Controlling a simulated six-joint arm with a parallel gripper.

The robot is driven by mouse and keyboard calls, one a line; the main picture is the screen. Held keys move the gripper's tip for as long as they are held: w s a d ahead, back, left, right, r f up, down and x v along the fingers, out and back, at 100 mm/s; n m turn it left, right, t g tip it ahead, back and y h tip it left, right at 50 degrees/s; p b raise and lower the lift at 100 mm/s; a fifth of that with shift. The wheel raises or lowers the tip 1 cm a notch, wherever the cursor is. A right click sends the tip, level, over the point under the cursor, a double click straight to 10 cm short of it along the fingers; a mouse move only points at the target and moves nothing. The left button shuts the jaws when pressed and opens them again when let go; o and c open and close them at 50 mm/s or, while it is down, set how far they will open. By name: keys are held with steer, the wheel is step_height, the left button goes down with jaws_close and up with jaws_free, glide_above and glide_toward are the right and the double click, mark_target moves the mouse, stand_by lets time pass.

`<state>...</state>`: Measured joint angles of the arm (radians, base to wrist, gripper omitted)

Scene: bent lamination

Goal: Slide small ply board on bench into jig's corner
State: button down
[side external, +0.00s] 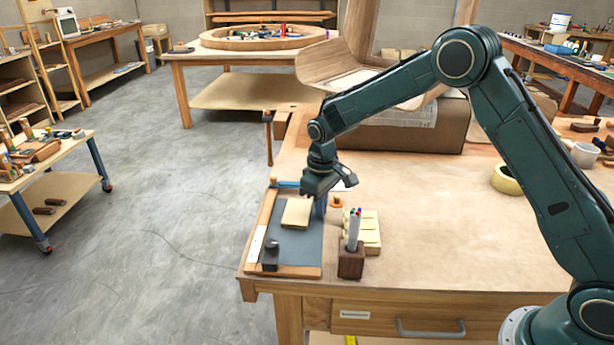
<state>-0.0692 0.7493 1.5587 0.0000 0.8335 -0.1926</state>
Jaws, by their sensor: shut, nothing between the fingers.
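The small ply board (297,212) is a pale tan rectangle lying on the grey surface of the jig (300,246), near its far end. The jig lies at the bench's left front, with a wooden fence (263,225) along its left side and a blue bar (287,184) at its far end. A gap of grey shows between the board and the left fence. My gripper (318,198) is shut and empty, low beside the board's far right corner. I cannot tell whether it touches the board, as its fingertips are hard to make out.
A dark wooden pen block (351,262) with markers stands right of the jig, beside a stack of pale blocks (364,230). A yellow tape roll (506,179) lies farther right. The bench (440,240) is clear between them. A large wooden form stands behind.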

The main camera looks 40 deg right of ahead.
mark_target(306, 212)
steer(key=shift+w+a, duration=0.1)
steer(key=shift+w+a, duration=1.65)
steer(key=shift+s+d, duration=0.1)
steer(key=shift+s+d, duration=0.35)
steer(key=shift+r, duration=0.15)
steer(key=shift+r, duration=3.4)
